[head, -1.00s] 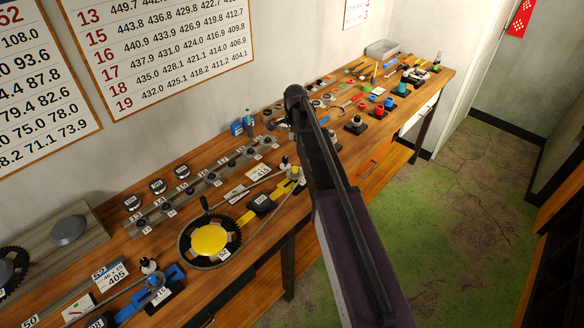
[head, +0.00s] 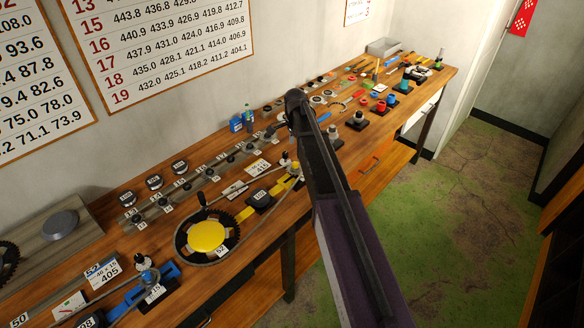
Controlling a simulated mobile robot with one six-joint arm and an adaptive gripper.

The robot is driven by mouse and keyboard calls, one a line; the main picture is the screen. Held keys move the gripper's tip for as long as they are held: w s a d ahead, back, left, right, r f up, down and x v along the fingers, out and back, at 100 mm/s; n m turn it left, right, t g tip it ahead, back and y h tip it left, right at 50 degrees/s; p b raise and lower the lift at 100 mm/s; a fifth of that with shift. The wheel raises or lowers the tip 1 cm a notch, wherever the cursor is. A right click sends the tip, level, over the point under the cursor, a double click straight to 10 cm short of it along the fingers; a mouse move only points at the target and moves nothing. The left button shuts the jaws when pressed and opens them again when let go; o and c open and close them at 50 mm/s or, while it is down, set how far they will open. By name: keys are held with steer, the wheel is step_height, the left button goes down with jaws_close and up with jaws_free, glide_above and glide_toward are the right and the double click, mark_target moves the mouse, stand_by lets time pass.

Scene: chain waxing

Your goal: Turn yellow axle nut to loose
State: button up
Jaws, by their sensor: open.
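A yellow axle fixture (head: 293,186) stands on the bench, partly behind my arm. The yellow axle nut is too small and too covered to make out there. A chain runs from this fixture to a large black chainring with a yellow centre (head: 207,237). A small dark post with a pale top (head: 285,160) stands just behind the fixture. My dark arm crosses the middle of the head view, and its upper joint is above the bench. My gripper does not show; the arm seems to hide it.
The wooden bench (head: 240,268) runs from lower left to upper right. Blue bottles (head: 236,124) stand near the wall. Small parts crowd the far end. Green floor (head: 470,240) lies open at right.

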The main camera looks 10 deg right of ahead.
mark_target(295, 163)
steer(key=shift+f+b, duration=4.25)
steer(key=shift+f, duration=0.3)
